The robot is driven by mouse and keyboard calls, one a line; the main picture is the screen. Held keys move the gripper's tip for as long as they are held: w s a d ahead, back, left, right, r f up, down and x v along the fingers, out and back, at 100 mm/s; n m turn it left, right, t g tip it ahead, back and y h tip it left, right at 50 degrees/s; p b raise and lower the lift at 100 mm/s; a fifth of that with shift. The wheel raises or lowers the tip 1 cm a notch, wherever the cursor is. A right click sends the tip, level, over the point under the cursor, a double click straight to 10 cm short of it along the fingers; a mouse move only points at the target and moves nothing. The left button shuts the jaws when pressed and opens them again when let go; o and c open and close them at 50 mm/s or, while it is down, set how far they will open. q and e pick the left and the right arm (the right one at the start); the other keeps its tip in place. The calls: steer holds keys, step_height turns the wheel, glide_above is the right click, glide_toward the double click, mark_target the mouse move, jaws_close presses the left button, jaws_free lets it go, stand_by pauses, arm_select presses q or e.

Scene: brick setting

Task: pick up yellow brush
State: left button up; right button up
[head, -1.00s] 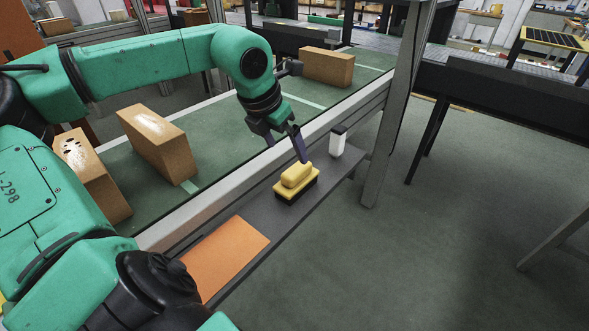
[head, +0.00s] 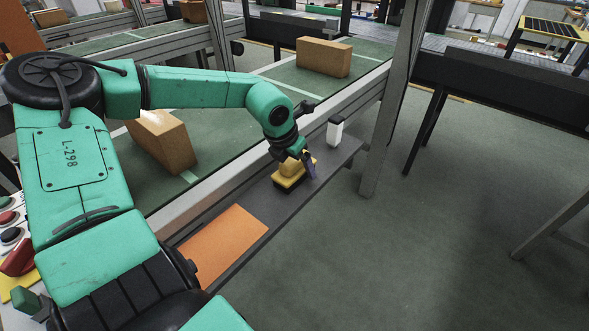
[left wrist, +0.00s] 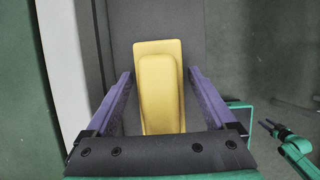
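The yellow brush (head: 286,182) lies on a narrow dark shelf (head: 240,201) beside the conveyor, with dark bristles below its yellow body. In the left wrist view the brush (left wrist: 160,85) lies lengthwise between two purple fingers, with a gap on each side. My left gripper (head: 303,165) is over the brush with its fingers apart, and it also shows in the left wrist view (left wrist: 160,95). The arm hides part of the brush in the head view. My right gripper is not seen in the head view; a green arm part with a dark tip shows at the right of the left wrist view.
An orange sheet (head: 222,247) lies on the near part of the shelf. A white bottle-like item with a dark top (head: 334,132) stands beyond the brush. Brown boxes (head: 323,57) sit on the green conveyor. A grey post (head: 392,110) rises past the shelf's far end.

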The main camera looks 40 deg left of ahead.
arm_select(q)
steer(key=c, duration=1.2)
step_height(320, 180, up, 20)
steer(key=p, duration=0.1)
